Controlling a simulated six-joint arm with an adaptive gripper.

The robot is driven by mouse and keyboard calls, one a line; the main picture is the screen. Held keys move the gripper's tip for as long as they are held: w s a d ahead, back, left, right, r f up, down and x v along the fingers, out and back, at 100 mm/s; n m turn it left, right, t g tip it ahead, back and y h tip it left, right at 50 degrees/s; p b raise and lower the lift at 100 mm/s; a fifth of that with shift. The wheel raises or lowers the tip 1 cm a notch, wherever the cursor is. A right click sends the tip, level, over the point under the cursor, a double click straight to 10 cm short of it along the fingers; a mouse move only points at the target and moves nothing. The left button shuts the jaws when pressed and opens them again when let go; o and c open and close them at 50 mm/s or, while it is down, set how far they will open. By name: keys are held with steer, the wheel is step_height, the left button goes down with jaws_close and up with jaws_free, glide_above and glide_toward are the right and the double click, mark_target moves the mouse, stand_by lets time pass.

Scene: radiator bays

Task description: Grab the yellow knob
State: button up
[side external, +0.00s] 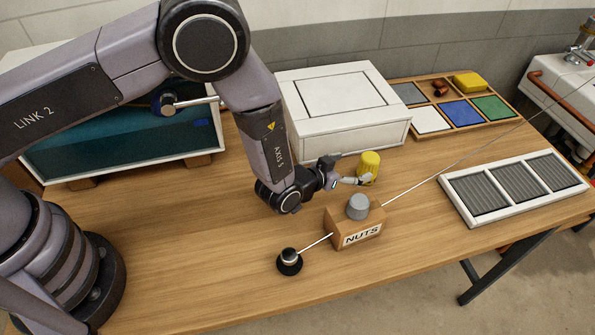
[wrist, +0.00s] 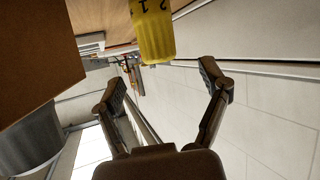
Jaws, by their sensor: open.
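The yellow knob (side external: 369,166) is a ribbed upright cylinder. It stands behind the NUTS block, near the front right corner of the white box. In the wrist view the yellow knob (wrist: 153,32), with dark numbers on it, shows at the top middle, beyond the fingertips. My gripper (side external: 352,170) is just left of the knob in the side view, with one finger overlapping the knob's lower edge. In the wrist view my gripper (wrist: 163,78) has its fingers spread wide, with nothing between them. Whether a finger touches the knob, I cannot tell.
A wooden NUTS block (side external: 356,232) with a grey knob (side external: 358,206) stands close in front of my gripper. A thin rod runs by it from a black-based stand (side external: 289,262). The white box (side external: 340,110) is behind. A white-framed grille (side external: 515,187) lies right.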

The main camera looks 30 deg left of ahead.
mark_target(364, 162)
steer(key=shift+x, duration=3.3)
steer(key=shift+s+d, duration=0.1)
steer(key=c, duration=1.3)
steer(key=shift+r, duration=0.1)
